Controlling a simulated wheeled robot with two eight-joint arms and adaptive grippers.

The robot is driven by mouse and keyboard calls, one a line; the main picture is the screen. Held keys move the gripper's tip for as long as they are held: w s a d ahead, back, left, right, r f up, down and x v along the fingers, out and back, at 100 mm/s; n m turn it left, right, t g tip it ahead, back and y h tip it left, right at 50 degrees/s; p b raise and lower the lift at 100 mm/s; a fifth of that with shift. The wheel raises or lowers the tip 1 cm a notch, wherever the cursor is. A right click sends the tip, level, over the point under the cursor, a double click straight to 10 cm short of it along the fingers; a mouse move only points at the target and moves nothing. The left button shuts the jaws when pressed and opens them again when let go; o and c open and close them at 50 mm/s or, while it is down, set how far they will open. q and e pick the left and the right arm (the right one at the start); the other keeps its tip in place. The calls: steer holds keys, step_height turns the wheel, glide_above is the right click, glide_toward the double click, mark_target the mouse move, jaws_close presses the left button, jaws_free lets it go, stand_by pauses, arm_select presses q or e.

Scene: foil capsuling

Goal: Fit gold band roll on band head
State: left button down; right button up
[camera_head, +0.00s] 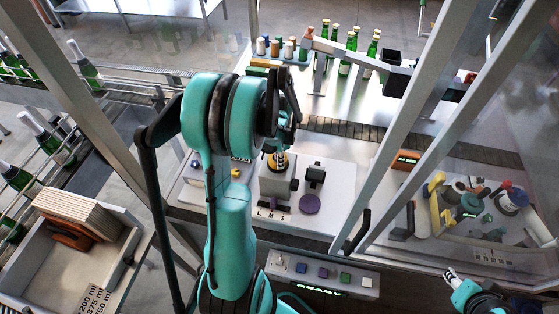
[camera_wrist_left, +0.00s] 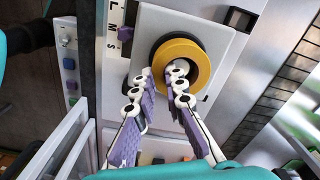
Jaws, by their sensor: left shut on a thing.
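The gold band roll (camera_wrist_left: 196,49) is a thick yellow ring with a dark inner wall, seen nearly face-on in the left wrist view. My left gripper (camera_wrist_left: 162,76) is shut on its near rim, one finger outside and one at the hole. Whether the roll is seated or just above is hard to tell. My left arm hides part of this. My right gripper (camera_head: 451,273) is at the lower right, away from the roll.
A button panel (camera_head: 322,273) is in front. Frame posts (camera_head: 384,125) stand to the right. Green bottles (camera_head: 352,42) stand at the back. A tool tray (camera_head: 470,215) lies right.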

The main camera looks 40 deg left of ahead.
stand_by(0.4)
arm_select(q)
steer(key=shift+f+b, duration=0.15)
steer(key=shift+b, duration=0.2)
steer(key=c, duration=1.5)
jaws_free()
